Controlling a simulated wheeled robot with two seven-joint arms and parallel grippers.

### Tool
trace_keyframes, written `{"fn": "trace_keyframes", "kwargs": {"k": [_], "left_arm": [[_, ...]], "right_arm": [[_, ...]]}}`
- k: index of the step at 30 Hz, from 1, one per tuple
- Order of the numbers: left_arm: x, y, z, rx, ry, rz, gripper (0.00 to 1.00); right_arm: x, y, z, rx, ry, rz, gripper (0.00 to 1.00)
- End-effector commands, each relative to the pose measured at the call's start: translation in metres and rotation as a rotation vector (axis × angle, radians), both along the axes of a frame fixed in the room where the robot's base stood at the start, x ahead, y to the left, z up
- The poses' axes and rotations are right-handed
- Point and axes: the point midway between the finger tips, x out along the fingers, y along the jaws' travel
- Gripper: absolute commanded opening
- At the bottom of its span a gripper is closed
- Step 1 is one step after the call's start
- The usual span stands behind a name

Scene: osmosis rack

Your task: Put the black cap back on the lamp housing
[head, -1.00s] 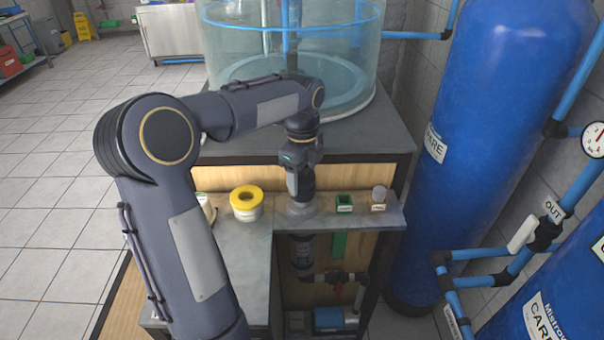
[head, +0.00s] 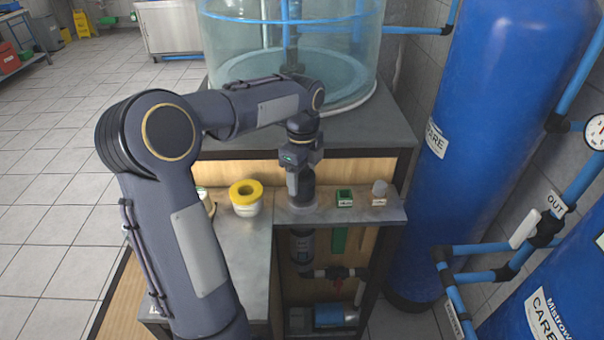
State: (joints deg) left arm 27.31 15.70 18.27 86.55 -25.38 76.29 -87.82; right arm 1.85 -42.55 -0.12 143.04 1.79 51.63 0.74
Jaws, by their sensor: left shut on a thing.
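My left gripper (head: 297,183) points down over the narrow shelf and is shut on the black cap (head: 307,186). The cap is a dark cylinder that shows just below and beside the fingers. It is at the clear, light collar of the lamp housing (head: 302,209) on the shelf. The lower part of the housing (head: 303,250) hangs beneath the shelf. I cannot tell whether the cap is fully seated, as the gripper covers part of it. My right gripper is not in view.
A white tub with a yellow ring lid (head: 246,198) stands left of the gripper. A small green box (head: 344,197) and a grey-capped item (head: 379,192) stand to its right on the shelf (head: 395,214). A glass tank (head: 350,60) is behind; a blue tank (head: 480,130) is at right.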

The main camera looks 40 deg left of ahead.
Motion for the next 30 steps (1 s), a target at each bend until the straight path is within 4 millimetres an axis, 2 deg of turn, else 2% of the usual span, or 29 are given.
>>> {"fn": "trace_keyframes", "kwargs": {"k": [28, 29, 30], "left_arm": [[0.0, 0.0001, -0.0069, 0.0, 0.0, 0.0, 0.37], [0.0, 0.0001, -0.0069, 0.0, 0.0, 0.0, 0.63], [0.0, 0.0001, -0.0069, 0.0, 0.0, 0.0, 0.69]], "right_arm": [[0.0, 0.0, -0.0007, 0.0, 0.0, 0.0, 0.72], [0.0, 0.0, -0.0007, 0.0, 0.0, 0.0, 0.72], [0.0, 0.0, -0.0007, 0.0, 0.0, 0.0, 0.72]]}}
